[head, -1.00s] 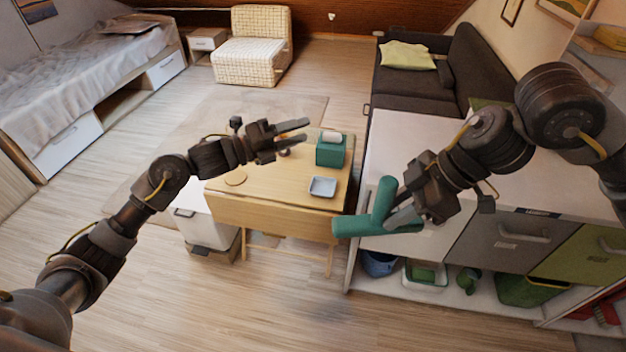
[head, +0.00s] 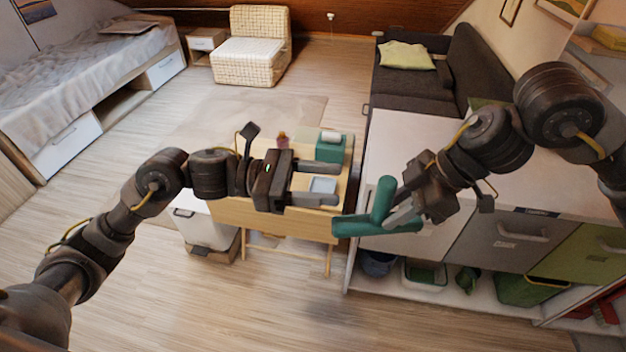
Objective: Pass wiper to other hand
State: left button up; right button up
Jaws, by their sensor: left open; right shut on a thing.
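The wiper (head: 380,204) is green and T-shaped, with one bar pointing up and a longer bar lying roughly level. My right gripper (head: 398,216) is shut on it, at the right of its level bar, and holds it in front of the white cabinet. My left gripper (head: 338,184) is open and empty, its two fingers pointing right toward the wiper. A gap shows between the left fingertips and the wiper. The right fingers partly overlap the wiper.
A small wooden table (head: 270,222) stands behind my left gripper, with a green box (head: 331,146) and a grey-blue dish (head: 322,185) on it. The white cabinet (head: 400,145) stands at right, with bins on its lower shelf. The floor in front is clear.

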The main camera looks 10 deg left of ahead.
aim_at(386, 188)
pick_arm(q)
jog(key=d, duration=1)
jog(key=shift+w+d, duration=0.2)
jog(key=shift+w, duration=0.2)
jog(key=c, duration=0.9)
grip_shut()
pick_arm(e)
jog(key=o, duration=1.1)
jog(key=shift+d+r, duration=0.1)
